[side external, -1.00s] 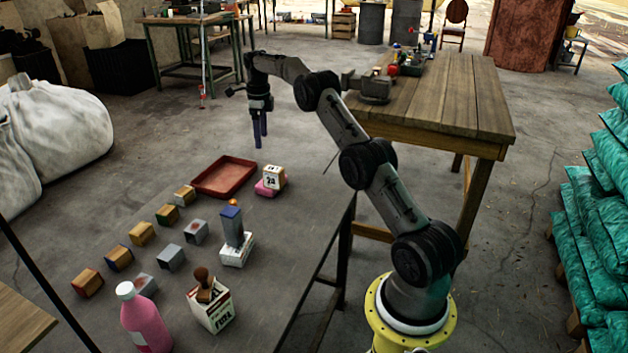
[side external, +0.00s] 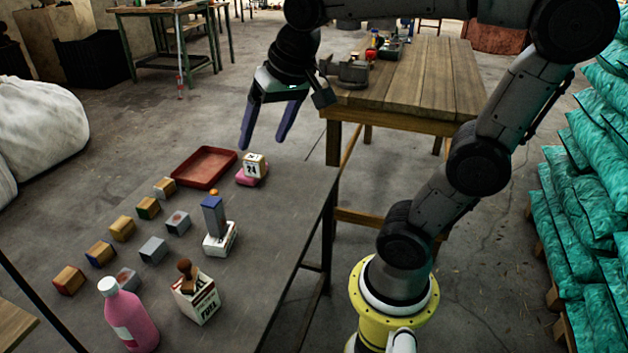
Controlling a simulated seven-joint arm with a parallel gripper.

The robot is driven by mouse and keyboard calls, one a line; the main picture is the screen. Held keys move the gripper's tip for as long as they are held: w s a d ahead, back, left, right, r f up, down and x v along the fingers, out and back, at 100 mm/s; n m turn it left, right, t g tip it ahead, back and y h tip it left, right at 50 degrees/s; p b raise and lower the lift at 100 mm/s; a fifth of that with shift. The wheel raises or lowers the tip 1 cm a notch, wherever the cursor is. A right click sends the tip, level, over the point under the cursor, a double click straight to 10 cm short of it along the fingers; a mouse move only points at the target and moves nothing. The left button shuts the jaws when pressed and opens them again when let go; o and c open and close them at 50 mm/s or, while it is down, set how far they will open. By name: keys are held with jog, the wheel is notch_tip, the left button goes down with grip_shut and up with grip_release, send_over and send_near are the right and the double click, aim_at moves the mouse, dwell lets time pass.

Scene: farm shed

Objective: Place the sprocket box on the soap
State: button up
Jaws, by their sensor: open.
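My gripper (side external: 265,128) is open and empty, pointing down above the far right part of the dark table. Below it, a white block (side external: 255,163) marked "24" appears to rest on a pink piece (side external: 246,181), which may be the soap. Several small boxes stand in two rows on the left, such as a tan one (side external: 121,228), a grey one (side external: 153,249) and a grey one with a reddish mark (side external: 178,222). I cannot tell which box is the sprocket box.
A red tray (side external: 178,178) lies left of the block. A blue-topped grey block (side external: 213,215) stands on a white box (side external: 222,246). A fuel carton (side external: 199,303) with a brown stamp-like piece (side external: 186,269) and a pink bottle (side external: 122,318) stand in front. The table's right strip is clear.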

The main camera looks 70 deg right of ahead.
jog(key=s+a+f+n+t, duration=0.1)
jog(key=s+a+f+n, duration=0.2)
jog(key=s+f+n, duration=0.3)
jog(key=s, duration=0.3)
jog(key=shift+s+a+n+y, duration=0.15)
jog(key=shift+s+n+y, duration=0.15)
jog(key=shift+s+n, duration=0.1)
dwell(0.9)
jog(key=shift+o, duration=0.4)
